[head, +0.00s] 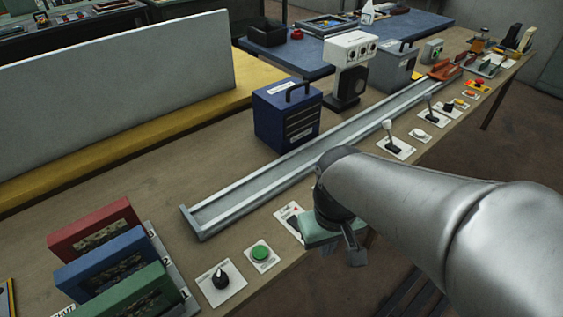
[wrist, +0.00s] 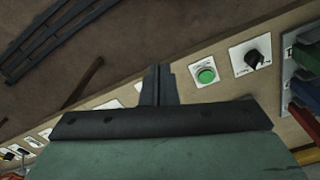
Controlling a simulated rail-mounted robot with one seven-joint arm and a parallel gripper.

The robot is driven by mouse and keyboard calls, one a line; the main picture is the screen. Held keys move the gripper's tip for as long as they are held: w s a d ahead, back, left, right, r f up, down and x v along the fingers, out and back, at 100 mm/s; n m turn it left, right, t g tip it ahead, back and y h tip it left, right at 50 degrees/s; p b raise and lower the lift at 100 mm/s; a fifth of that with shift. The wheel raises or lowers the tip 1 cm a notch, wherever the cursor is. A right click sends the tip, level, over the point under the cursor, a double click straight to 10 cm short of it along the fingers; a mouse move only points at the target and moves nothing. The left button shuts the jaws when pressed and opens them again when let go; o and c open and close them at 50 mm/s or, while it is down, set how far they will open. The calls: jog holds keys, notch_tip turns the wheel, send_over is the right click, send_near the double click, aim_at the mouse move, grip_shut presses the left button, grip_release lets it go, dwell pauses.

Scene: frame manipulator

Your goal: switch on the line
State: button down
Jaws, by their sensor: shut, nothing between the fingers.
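A green push button (head: 260,254) sits on a white plate near the table's front edge; it also shows in the wrist view (wrist: 206,75). To its left is a black rotary knob (head: 220,279) on a white plate, seen also in the wrist view (wrist: 254,59). To its right, a white plate with a red mark (head: 291,213) is partly hidden by my arm. The labels are too small to read. My gripper (head: 356,256) is shut and empty, right of the green button and apart from it. In the wrist view its closed fingers (wrist: 157,72) point toward the table edge.
A long grey rail (head: 290,154) runs along the table. Two levers (head: 389,135) and several smaller controls line the front edge farther right. Red, blue and green binder-like blocks (head: 125,295) stand at lower left. A blue box (head: 287,115) stands behind the rail.

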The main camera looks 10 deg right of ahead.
jog(key=w+f+n+g, duration=0.1)
jog(key=w+n, duration=0.9)
jog(key=n, duration=0.1)
jog(key=w+a+f+n, duration=0.1)
jog(key=w+f+n, duration=0.1)
jog(key=w+n, duration=0.9)
jog(key=shift+f+n+g+h, duration=0.3)
jog(key=shift+g, duration=0.1)
jog(key=shift+f, duration=0.15)
jog(key=f, duration=0.4)
jog(key=s+f, duration=0.1)
jog(key=f, duration=0.4)
jog(key=d+f+p, duration=0.1)
jog(key=f, duration=0.3)
jog(key=shift+s+f, duration=0.35)
jog(key=shift+a, duration=0.1)
